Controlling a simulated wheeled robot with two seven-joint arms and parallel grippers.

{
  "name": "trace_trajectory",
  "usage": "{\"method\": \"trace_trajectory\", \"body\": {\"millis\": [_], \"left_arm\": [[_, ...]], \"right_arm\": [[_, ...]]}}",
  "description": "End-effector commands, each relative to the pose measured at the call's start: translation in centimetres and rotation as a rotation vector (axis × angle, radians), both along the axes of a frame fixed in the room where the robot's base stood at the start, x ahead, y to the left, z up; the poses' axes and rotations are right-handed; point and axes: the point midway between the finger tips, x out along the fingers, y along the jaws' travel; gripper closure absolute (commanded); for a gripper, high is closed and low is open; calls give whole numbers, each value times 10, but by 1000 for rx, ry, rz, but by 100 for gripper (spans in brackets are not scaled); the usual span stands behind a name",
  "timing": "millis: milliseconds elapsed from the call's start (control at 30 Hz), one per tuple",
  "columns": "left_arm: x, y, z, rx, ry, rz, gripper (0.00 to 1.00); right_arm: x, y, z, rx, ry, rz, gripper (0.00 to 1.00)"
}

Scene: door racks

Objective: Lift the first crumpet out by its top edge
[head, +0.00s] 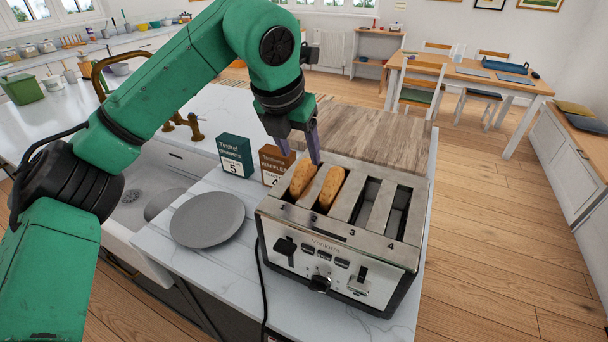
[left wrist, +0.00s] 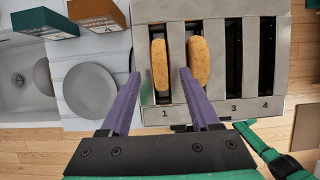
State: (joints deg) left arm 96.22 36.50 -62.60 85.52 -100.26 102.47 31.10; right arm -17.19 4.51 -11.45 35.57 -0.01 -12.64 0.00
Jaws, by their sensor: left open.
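The steel toaster (head: 305,262) stands on the white counter, with slots numbered 1 to 4. The first crumpet (head: 302,178), golden brown, sticks up out of slot 1; it also shows in the left wrist view (left wrist: 160,62). A second crumpet (head: 330,187) sticks up out of slot 2 (left wrist: 199,58). Slots 3 and 4 look empty. My left gripper (head: 300,156) is open above the back of slot 1. In the left wrist view its purple fingers (left wrist: 160,74) appear on either side of the first crumpet. Contact cannot be told. My right gripper is not in view.
A grey plate (head: 207,219) lies left of the toaster. A green box (head: 234,155) and a brown waffle box (head: 275,165) stand behind it, near my gripper. A wooden board (head: 375,140) is behind the toaster. A black cord (head: 262,275) hangs at its left.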

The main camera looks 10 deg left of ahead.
Motion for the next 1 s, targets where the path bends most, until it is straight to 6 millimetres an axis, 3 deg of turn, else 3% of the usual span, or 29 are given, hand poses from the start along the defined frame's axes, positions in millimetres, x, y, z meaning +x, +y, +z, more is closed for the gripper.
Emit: {"method": "trace_trajectory", "body": {"millis": [100, 233, 433, 467, 600, 1000], "left_arm": [[7, -1, -17, 2, 7, -1, 38], [15, -3, -37, 0, 3, -1, 38], [16, -4, -41, 0, 0, -1, 38], [16, -4, -41, 0, 0, -1, 45], [16, -4, -41, 0, 0, -1, 99], [16, -4, -36, -1, -2, -1, 100]], "right_arm": [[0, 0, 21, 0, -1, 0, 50], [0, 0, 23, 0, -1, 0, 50], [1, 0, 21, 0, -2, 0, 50], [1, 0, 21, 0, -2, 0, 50], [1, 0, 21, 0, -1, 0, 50], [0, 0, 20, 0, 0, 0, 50]]}}
